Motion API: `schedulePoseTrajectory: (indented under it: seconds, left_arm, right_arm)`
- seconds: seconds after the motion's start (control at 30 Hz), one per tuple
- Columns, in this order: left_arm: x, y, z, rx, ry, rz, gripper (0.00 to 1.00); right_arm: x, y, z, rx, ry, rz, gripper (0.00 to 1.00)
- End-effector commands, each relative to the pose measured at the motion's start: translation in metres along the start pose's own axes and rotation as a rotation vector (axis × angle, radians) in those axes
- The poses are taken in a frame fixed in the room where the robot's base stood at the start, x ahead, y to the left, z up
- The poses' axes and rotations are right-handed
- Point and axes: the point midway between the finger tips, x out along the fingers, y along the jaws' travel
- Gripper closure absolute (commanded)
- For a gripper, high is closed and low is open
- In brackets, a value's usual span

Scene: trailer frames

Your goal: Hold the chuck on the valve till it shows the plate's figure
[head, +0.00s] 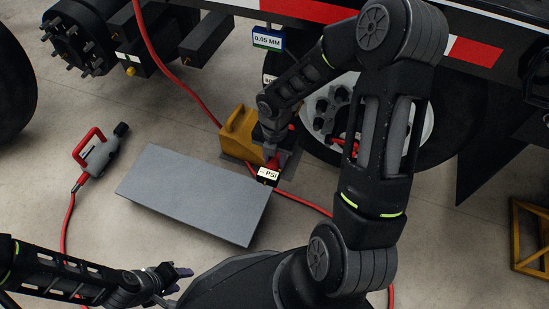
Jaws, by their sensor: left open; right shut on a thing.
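My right gripper (277,152) is shut on the red chuck (274,163), low in front of the wheel (420,130) and beside the yellow chock. The chuck's small display (268,175) reads dashes and "PSI", no number. The valve is hidden behind my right arm, so I cannot tell whether the chuck touches it. A plate (269,80) by the wheel shows what looks like "80"; my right arm covers the rest. My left gripper (182,272) is open and empty at the bottom, left of centre.
A grey slab (195,195) lies in front of the chock (238,130). A red-handled grey tool (100,152) lies on the floor at left, with a red hose. Another hose crosses near the wheel. A box (268,40) reads "0.05 MM". A yellow frame (530,235) stands at right.

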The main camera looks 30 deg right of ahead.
Motion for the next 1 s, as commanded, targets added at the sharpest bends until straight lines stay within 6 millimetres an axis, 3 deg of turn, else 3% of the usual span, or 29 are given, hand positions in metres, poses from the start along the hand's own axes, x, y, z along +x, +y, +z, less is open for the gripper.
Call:
schedulePoseTrajectory:
  seconds: [0.6,1.0]
  left_arm:
    - [-0.019,0.012,0.006,0.009,-0.014,0.007,0.56]
    - [-0.022,0.014,0.007,0.010,-0.018,0.008,0.56]
  right_arm:
    - [-0.002,0.000,0.037,0.002,0.000,0.000,1.00]
    - [0.000,0.000,0.045,0.001,0.000,0.001,1.00]
